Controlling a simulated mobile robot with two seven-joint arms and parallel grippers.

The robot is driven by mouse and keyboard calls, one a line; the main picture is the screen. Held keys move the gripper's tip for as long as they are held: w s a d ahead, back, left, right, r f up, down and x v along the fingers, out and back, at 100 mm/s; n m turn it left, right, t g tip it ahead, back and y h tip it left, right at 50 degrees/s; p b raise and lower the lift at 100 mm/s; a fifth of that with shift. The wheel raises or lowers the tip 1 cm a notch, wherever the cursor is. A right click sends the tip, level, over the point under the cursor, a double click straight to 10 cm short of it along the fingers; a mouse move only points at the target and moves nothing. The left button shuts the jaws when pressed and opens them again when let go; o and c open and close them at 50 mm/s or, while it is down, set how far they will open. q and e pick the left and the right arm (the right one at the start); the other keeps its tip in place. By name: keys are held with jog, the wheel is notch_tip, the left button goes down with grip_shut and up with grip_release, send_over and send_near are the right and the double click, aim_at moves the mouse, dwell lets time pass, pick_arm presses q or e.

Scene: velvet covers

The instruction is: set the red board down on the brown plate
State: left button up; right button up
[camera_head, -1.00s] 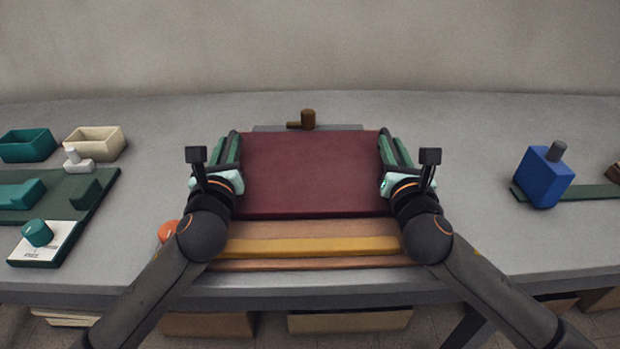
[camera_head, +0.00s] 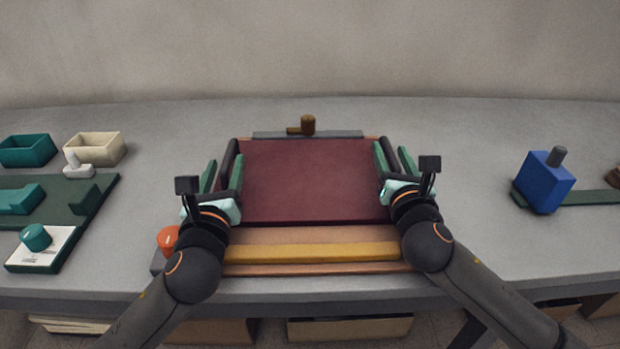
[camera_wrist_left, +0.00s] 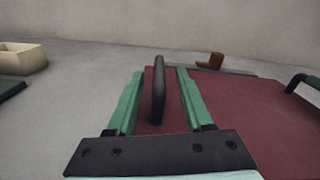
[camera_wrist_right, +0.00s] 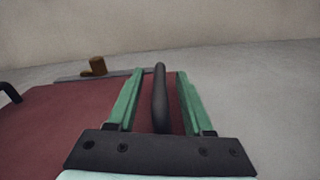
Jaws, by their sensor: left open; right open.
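The red board (camera_head: 315,180) lies flat over the brown plate (camera_head: 300,235), whose tan surface shows along the board's front edge. Most of the plate is hidden under the board, so I cannot see the contact between them. The board has a dark handle on each side. My left gripper (camera_head: 222,177) is open, and the left handle (camera_wrist_left: 158,90) stands between its fingers, with a gap on both sides. My right gripper (camera_head: 393,160) is open around the right handle (camera_wrist_right: 160,97), also with gaps.
A yellow bar (camera_head: 310,251) runs along the front. A brown peg piece (camera_head: 308,125) stands behind the board on a grey strip. An orange knob (camera_head: 168,240) is by my left arm. Teal and cream bins (camera_head: 95,148) stand left; a blue block (camera_head: 543,183) stands right.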

pick_arm(q)
jog(key=s, duration=0.7)
jog(key=shift+s+d, duration=0.1)
jog(key=shift+d, duration=0.05)
pick_arm(e)
jog(key=shift+s, duration=0.1)
jog(key=s, duration=1.1)
jog(key=shift+s+d, duration=0.3)
jog(key=shift+s, duration=0.1)
